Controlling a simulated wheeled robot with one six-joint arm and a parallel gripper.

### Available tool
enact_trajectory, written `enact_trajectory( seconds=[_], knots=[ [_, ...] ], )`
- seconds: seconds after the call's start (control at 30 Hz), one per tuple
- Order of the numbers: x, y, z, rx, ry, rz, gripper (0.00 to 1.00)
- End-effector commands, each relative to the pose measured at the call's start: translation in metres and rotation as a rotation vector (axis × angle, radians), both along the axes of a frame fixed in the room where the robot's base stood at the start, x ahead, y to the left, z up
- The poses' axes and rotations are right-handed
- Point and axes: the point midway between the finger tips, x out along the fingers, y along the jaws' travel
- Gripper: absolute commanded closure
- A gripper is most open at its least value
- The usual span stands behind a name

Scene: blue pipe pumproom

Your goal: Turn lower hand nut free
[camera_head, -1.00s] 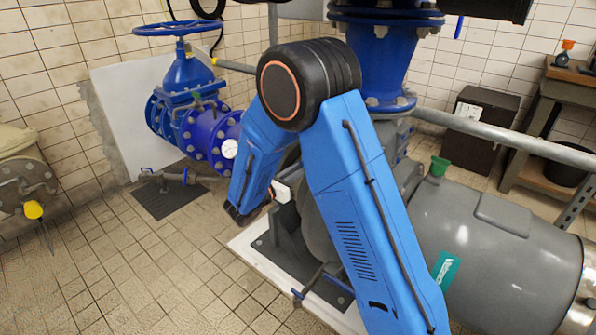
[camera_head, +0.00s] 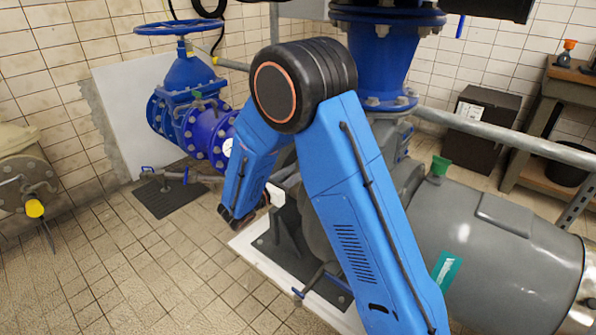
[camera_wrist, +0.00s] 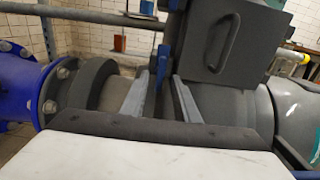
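In the wrist view my gripper (camera_wrist: 160,80) shows as two grey fingers standing apart, with a visible gap between them. No other hand nut can be made out. In the head view my blue arm hides the gripper's fingers and the spot they reach.
A blue valve with a handwheel (camera_head: 179,28) stands at back left. A grey rail (camera_head: 510,137) crosses behind the motor.

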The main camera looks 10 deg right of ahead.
Motion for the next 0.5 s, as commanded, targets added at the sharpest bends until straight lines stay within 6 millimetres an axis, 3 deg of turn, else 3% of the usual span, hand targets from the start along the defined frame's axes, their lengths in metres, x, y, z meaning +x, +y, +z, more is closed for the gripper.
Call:
enact_trajectory(
  seconds=[0.5],
  knots=[
    [-0.057,0.079,0.0,0.0,0.0,0.003,0.72]
  ],
)
